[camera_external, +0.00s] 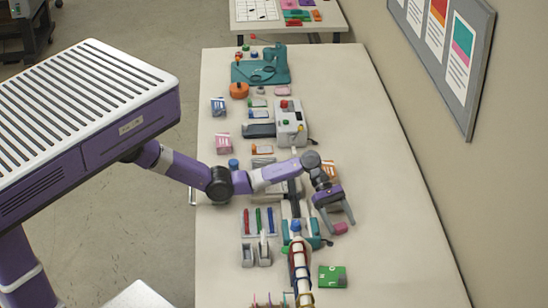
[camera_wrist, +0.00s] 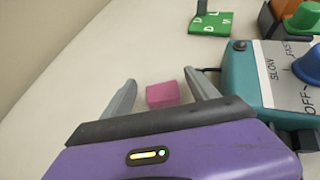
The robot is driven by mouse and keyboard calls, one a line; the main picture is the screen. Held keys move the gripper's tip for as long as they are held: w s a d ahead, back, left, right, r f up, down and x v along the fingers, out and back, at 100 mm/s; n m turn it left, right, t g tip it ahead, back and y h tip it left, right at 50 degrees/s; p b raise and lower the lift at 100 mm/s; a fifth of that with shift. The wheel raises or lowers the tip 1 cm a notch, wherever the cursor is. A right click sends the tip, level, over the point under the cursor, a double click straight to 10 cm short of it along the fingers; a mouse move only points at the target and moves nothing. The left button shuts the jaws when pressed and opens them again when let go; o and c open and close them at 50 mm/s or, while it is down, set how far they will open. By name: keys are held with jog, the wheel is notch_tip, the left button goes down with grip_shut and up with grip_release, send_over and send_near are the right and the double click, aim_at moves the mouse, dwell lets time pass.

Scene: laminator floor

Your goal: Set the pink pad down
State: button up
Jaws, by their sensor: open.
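The pink pad (camera_wrist: 163,94) is a small pink block on the pale tabletop, seen in the wrist view between the two fingers. My gripper (camera_wrist: 160,90) is open, with a gap on each side of the pad, and I see no finger touching it. In the external view the pink pad (camera_external: 341,228) lies beside the fingertips of my gripper (camera_external: 338,225), right of the teal machine. The wrist view does not show clearly how high the fingers are above the table.
A teal machine (camera_wrist: 240,75) with a speed dial stands close on the right in the wrist view. A green lettered card (camera_wrist: 210,23) lies beyond. In the external view, the long table (camera_external: 400,220) is clear to the right, towards the wall.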

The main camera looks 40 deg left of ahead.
jog(key=p+v, duration=0.9)
jog(key=shift+w+a+r+p, duration=0.1)
jog(key=shift+a+r+p, duration=0.1)
jog(key=shift+r+p, duration=0.15)
jog(key=shift+p+v, duration=0.8)
jog(key=shift+v, duration=0.2)
jog(key=shift+a+f, duration=0.1)
jog(key=shift+f, duration=0.1)
jog(key=shift+w, duration=0.15)
